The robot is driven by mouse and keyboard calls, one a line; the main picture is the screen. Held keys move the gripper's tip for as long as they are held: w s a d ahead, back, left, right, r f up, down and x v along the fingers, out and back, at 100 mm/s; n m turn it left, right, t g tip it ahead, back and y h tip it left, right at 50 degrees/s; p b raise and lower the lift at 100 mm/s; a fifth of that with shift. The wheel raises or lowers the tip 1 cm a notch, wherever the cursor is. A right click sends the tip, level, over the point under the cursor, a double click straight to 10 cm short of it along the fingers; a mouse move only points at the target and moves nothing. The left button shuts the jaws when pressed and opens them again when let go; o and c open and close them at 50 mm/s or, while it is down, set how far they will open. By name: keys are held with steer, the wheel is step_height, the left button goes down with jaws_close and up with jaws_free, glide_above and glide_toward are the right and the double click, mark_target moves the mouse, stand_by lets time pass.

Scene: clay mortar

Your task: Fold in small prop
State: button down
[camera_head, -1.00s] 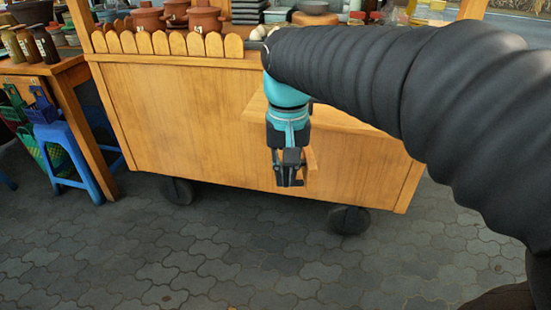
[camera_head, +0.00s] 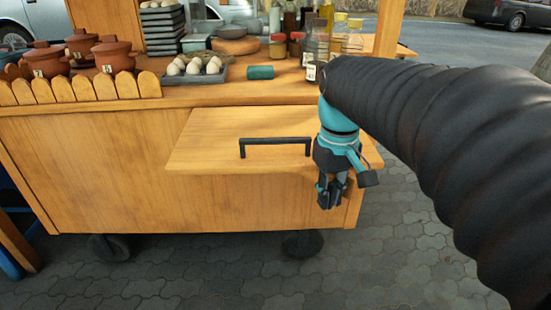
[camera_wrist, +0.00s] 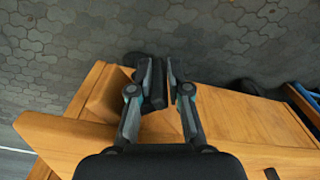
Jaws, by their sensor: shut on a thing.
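A fold-out wooden shelf (camera_head: 225,138) with a black bar handle (camera_head: 275,143) stands out level from the cart's front panel. My gripper (camera_head: 331,200) points down at the shelf's right end, just below its edge. A short wooden piece, seemingly the small prop (camera_wrist: 110,92), lies just left of the fingers beside the shelf edge (camera_wrist: 60,133). The fingers hide where they grip it. In the head view I cannot make out the prop behind my gripper.
The wooden cart (camera_head: 100,165) stands on dark wheels over grey paving (camera_head: 420,240). Its top holds clay pots (camera_head: 115,55), a tray of eggs (camera_head: 195,68), a teal roll (camera_head: 260,72) and jars (camera_head: 317,50). The paving right of the cart is clear.

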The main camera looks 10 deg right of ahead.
steer(key=shift+w+d, duration=0.4)
steer(key=shift+d, duration=0.3)
steer(key=c, duration=1.5)
jaws_free()
step_height(320, 180, up, 12)
steer(key=shift+a, duration=0.1)
